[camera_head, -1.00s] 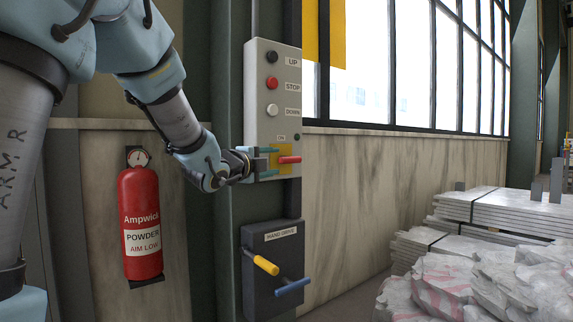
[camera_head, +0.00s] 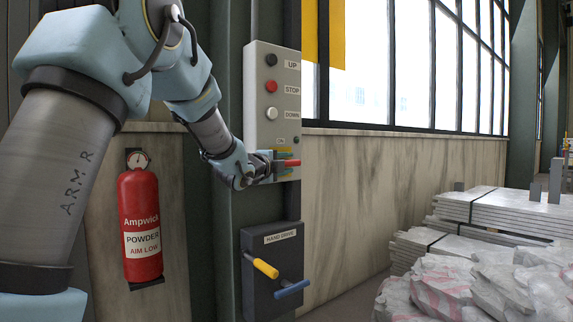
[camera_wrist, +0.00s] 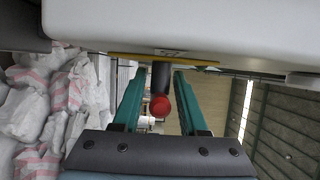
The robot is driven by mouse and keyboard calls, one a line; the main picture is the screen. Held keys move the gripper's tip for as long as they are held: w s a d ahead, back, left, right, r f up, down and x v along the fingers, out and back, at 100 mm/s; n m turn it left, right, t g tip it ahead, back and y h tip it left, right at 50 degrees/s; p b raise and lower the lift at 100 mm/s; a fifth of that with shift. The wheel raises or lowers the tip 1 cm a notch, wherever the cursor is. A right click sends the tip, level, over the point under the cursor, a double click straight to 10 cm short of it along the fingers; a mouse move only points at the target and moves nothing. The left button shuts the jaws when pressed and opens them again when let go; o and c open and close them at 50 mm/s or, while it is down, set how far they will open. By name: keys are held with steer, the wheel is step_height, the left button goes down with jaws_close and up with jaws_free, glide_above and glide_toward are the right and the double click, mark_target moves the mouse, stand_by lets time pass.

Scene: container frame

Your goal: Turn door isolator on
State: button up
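The door isolator is a red-tipped handle (camera_head: 292,163) on a yellow plate, low on the grey control box (camera_head: 255,92). An ON label (camera_head: 281,140) sits above it. In the head view the handle points right, roughly level. My gripper (camera_head: 287,161) is at the handle, with one teal finger above and one below. In the wrist view, my gripper (camera_wrist: 158,76) is open around the handle's dark shaft and red end (camera_wrist: 160,106). Gaps show on both sides between the shaft and the fingers. My gripper's body partly hides the yellow plate in the head view.
UP, STOP and DOWN buttons (camera_head: 271,86) are above the isolator. A hand drive box (camera_head: 262,300) with yellow and blue handles is below. A red extinguisher (camera_head: 140,220) hangs left. Stacked slabs (camera_head: 500,208) and sacks (camera_head: 450,280) stand right.

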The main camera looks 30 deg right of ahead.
jaws_close()
